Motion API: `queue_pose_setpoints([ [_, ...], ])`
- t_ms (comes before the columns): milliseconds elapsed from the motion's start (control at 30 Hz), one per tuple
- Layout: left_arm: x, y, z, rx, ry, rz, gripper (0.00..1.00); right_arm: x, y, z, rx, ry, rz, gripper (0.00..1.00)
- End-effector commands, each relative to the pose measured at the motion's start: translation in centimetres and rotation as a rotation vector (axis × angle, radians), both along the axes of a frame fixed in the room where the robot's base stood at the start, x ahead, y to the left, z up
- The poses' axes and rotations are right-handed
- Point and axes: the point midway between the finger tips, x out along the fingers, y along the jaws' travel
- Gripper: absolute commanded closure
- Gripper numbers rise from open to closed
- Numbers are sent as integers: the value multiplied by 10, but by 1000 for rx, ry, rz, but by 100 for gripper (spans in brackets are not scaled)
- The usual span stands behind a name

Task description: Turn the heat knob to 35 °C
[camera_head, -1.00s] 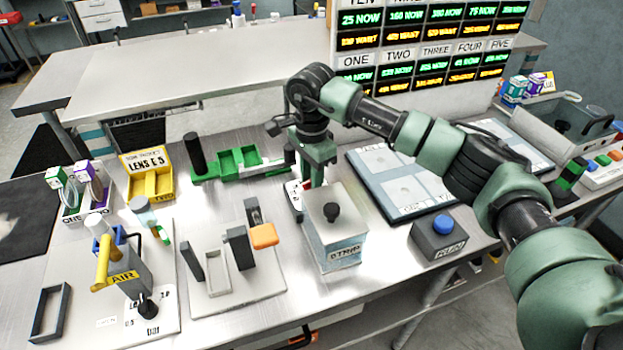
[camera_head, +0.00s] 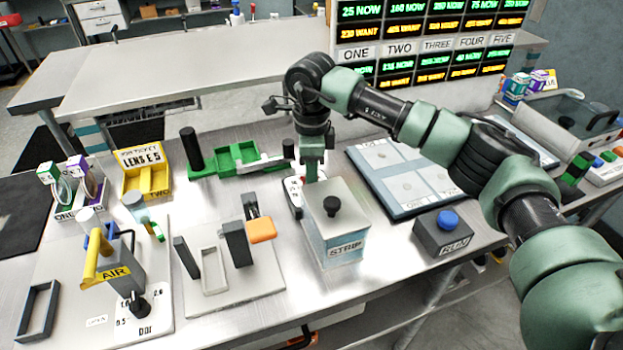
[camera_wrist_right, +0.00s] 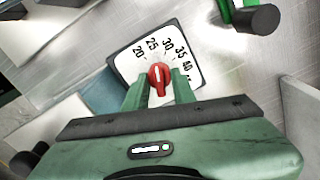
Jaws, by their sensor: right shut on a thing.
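The red heat knob (camera_wrist_right: 158,78) sits on a white dial plate (camera_wrist_right: 188,87) marked from 20 upward, past 35 and 40. Its white pointer line points roughly between 25 and 30. My right gripper (camera_wrist_right: 158,84) has a finger on each side of the knob and is shut on it. In the head view the right gripper (camera_head: 312,172) reaches down to the dial plate (camera_head: 293,193), behind the STRIP tank (camera_head: 337,225). The knob is mostly hidden there. My left gripper is in neither current view.
The STRIP tank stands close in front of the dial. A green fixture (camera_head: 238,160) is at its back left, a grey-blue tray (camera_head: 408,180) to its right.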

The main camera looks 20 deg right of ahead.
Motion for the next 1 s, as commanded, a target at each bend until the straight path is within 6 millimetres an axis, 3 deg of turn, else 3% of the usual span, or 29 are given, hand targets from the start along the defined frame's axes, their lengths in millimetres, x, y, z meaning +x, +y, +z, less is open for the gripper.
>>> queue_pose_setpoints([
  [600, 0, 0, -21, -1, 0, 0, 55, -1, 1, 1, 1, -3, -582, 100],
  [1000, -1, 0, -27, -1, 1, 0, 55, -2, 2, 1, 2, -3, -866, 100],
])
